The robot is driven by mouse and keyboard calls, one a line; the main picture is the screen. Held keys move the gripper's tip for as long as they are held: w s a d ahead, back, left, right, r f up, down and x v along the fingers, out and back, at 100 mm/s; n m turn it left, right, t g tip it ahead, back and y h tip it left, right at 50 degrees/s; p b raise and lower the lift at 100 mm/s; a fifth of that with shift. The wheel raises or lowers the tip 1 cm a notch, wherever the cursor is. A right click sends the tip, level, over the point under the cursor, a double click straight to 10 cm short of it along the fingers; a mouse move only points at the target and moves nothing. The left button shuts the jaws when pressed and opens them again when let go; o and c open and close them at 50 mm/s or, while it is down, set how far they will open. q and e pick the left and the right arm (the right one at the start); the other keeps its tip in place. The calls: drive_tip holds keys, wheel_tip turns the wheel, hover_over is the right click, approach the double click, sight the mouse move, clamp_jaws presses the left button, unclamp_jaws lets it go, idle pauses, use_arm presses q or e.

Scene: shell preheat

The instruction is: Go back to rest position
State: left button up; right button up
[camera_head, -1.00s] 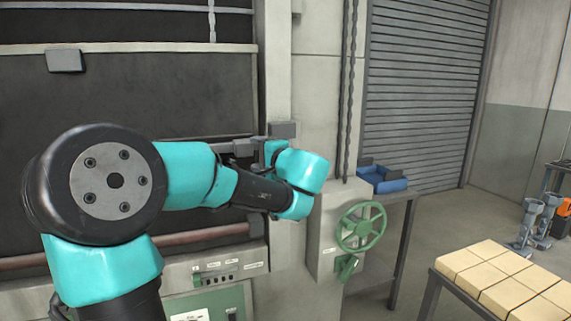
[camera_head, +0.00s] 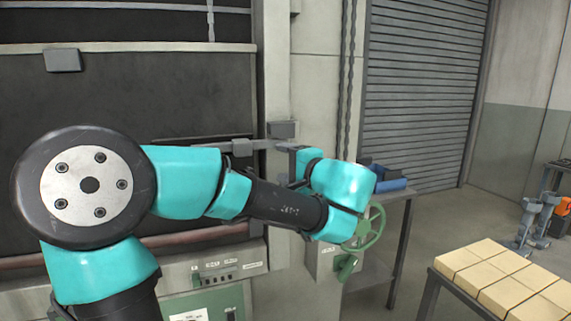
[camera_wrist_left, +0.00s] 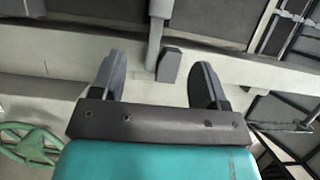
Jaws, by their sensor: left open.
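My left arm comes in from the left in the head view, with its turquoise wrist in front of the furnace's right-hand post. My left gripper (camera_head: 291,149) is mostly hidden behind that wrist. In the left wrist view the gripper (camera_wrist_left: 157,84) shows two dark fingers spread apart with nothing held between them. A grey block (camera_wrist_left: 169,65) on the pale frame shows beyond and between the fingertips; I cannot tell the exact gap. My right gripper is in neither view.
The furnace's dark door (camera_head: 150,95) fills the left. A green handwheel (camera_head: 369,232) is partly behind my wrist, and also shows in the wrist view (camera_wrist_left: 28,143). A blue tray (camera_head: 393,184) sits on a side table. Pale bricks (camera_head: 500,278) lie on a table at right.

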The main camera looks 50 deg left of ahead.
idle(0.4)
use_arm(q)
drive_tip(key=w+d+f+m+t+h, duration=0.1)
drive_tip(key=w+d+f+m+h, duration=0.15)
drive_tip(key=f, duration=0.75)
drive_tip(key=w+d+f+m+h, duration=0.2)
drive_tip(key=w+f+h, duration=0.2)
drive_tip(key=f, duration=0.6)
drive_tip(key=w+d+f+m+t+h, duration=0.1)
drive_tip(key=w+d+f+m+h, duration=0.2)
drive_tip(key=f, duration=0.8)
drive_tip(key=s+d+f+n+h, duration=0.2)
drive_tip(key=d+f, duration=0.5)
drive_tip(key=f, duration=0.5)
drive_tip(key=s+d+f+n+h, duration=0.3)
drive_tip(key=d+f+h, duration=0.3)
drive_tip(key=f, duration=0.6)
drive_tip(key=s+d+f+n+h, duration=0.3)
drive_tip(key=d+f, duration=0.6)
drive_tip(key=f, duration=0.3)
drive_tip(key=shift+s+d+t+h, duration=0.3)
drive_tip(key=shift+s+d+h, duration=0.1)
drive_tip(key=shift+s+h, duration=0.35)
drive_tip(key=shift+o, duration=0.2)
drive_tip(key=shift+f, duration=0.1)
